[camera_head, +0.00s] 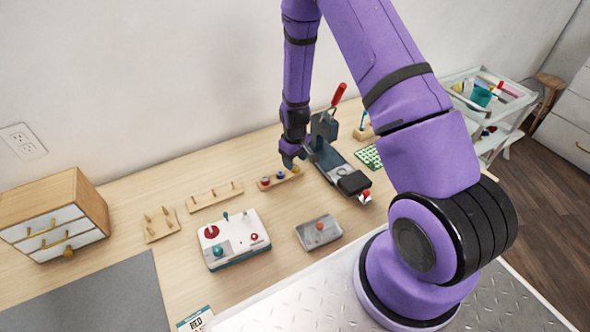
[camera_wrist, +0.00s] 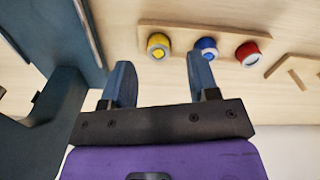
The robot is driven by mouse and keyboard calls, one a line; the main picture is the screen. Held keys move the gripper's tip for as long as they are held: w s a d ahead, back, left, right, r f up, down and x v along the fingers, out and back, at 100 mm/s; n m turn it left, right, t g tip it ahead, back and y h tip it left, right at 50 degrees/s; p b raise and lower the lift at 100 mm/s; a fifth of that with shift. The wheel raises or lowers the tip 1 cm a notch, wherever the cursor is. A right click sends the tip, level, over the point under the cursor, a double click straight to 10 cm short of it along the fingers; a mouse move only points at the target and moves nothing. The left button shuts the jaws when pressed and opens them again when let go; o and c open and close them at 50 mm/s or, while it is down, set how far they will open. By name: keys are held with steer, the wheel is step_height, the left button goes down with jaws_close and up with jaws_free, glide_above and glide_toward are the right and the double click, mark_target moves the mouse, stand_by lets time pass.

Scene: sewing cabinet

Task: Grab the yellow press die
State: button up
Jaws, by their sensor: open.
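The yellow press die (camera_wrist: 158,46) is a short round piece with a yellow top, at the left end of a wooden rack (camera_wrist: 225,30) in the wrist view. In the head view the die (camera_head: 296,169) shows at the right end of the rack, just below my gripper (camera_head: 292,159). In the wrist view my gripper (camera_wrist: 159,68) is open and empty. The die appears in line with the gap between its fingers, just beyond the tips. The right finger points close to the blue die (camera_wrist: 207,48). A red die (camera_wrist: 248,53) sits farther right on the rack.
A dark press tool (camera_head: 333,160) with a red handle stands just right of the rack, and its body fills the left of the wrist view. Pegged wooden racks (camera_head: 214,195), a white control box (camera_head: 234,240) and a grey block (camera_head: 319,232) lie nearby.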

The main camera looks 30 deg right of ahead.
mark_target(295, 167)
steer(key=shift+w+f, duration=0.1)
steer(key=shift+f, duration=1.6)
jaws_close()
steer(key=shift+r, duration=0.15)
